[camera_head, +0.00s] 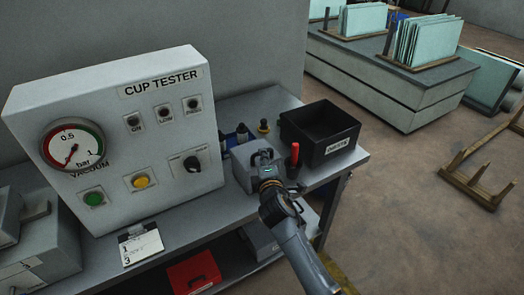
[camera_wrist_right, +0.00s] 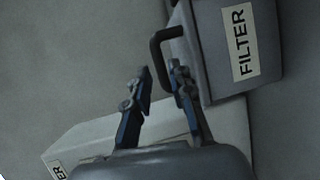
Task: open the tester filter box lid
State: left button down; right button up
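The filter box (camera_head: 243,171) is a grey box at the right part of the bench, beside the tester panel. In the right wrist view it shows at upper right with a FILTER label (camera_wrist_right: 239,42) and a dark loop handle (camera_wrist_right: 157,43). My right gripper (camera_head: 264,172) is over the box in the head view and hides part of it. In the wrist view my right gripper (camera_wrist_right: 159,68) has its two fingers apart, tips close to the handle; I cannot tell if they touch it. My left gripper is out of view.
The white CUP TESTER panel (camera_head: 112,165) with gauge and buttons stands left of the box. A black bin (camera_head: 312,151) stands right, behind a red-topped lever (camera_head: 295,154). Bare floor (camera_head: 385,200) is to the right.

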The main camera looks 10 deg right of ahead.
aim_at(255, 149)
jog(key=shift+x, duration=2.1)
grip_shut()
